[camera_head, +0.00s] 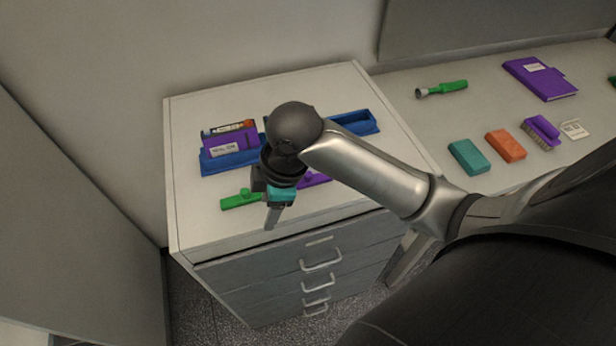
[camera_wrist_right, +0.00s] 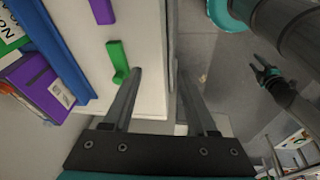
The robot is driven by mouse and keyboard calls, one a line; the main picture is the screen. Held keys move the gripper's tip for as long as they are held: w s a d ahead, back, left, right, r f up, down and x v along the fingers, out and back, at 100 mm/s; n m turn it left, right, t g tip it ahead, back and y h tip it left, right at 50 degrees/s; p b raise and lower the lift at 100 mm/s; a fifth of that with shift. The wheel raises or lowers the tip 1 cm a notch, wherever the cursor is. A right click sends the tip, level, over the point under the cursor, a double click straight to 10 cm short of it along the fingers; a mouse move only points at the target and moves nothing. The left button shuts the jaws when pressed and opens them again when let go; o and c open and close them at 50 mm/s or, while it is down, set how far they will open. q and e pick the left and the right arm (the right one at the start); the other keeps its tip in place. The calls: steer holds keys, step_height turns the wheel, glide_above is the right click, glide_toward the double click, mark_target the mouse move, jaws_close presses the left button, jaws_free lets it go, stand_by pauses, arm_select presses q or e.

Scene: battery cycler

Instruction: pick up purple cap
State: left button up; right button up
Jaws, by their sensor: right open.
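The purple cap (camera_head: 315,180) lies on the cabinet top near its front edge, partly hidden by my right arm. It also shows at the top of the right wrist view (camera_wrist_right: 102,10), cut off by the frame edge. A green cap (camera_head: 240,200) lies to its left, and shows in the right wrist view (camera_wrist_right: 118,62). My right gripper (camera_head: 270,222) is open and empty, pointing down near the front edge, between the caps in the head view. In the right wrist view its fingers (camera_wrist_right: 160,72) touch neither cap. My left gripper (camera_wrist_right: 266,76) shows small at right; its jaws are unclear.
Behind the caps is a blue tray (camera_head: 362,124) with a purple battery-like box (camera_head: 228,145). The counter to the right has a green-handled tool (camera_head: 445,89), purple book (camera_head: 540,78), teal block (camera_head: 467,156), orange block (camera_head: 506,145) and purple brush (camera_head: 541,131). Drawer handles (camera_head: 321,262) line the cabinet front.

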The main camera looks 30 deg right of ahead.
steer(key=w+d+r+n+g+h, duration=0.2)
steer(key=w+d+r+n, duration=0.35)
steer(key=d+r, duration=0.6)
glide_above(309, 174)
steer(key=shift+m, duration=0.45)
steer(key=f, duration=0.9)
steer(key=shift+w+f+b, duration=0.2)
steer(key=shift+f+b, duration=0.1)
steer(key=shift+s+f, duration=0.15)
steer(key=shift+f, duration=2.6)
jaws_close()
